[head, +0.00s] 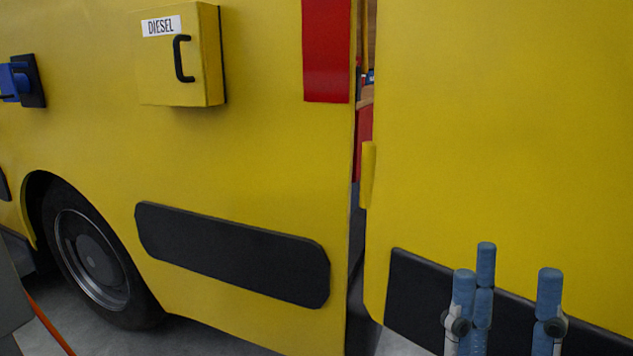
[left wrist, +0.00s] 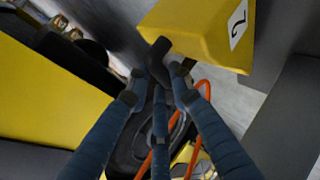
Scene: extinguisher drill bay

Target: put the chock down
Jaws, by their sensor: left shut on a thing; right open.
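The yellow chock (left wrist: 195,30), with a white label reading 2 and a black handle, is at the top of the left wrist view. My left gripper (left wrist: 160,82) has its blue fingers shut around the chock's black handle. I cannot tell whether the chock touches the floor. Neither the chock nor my left gripper shows in the head view. My right gripper (head: 507,300) is open and empty at the lower right of the head view, in front of the yellow vehicle.
The yellow vehicle (head: 250,150) fills the head view, with a wheel (head: 92,255), a DIESEL box (head: 165,70), a blue plug (head: 14,82) and a door gap. An orange cable (left wrist: 203,88) loops below the chock. Grey floor (left wrist: 228,100) shows beside it.

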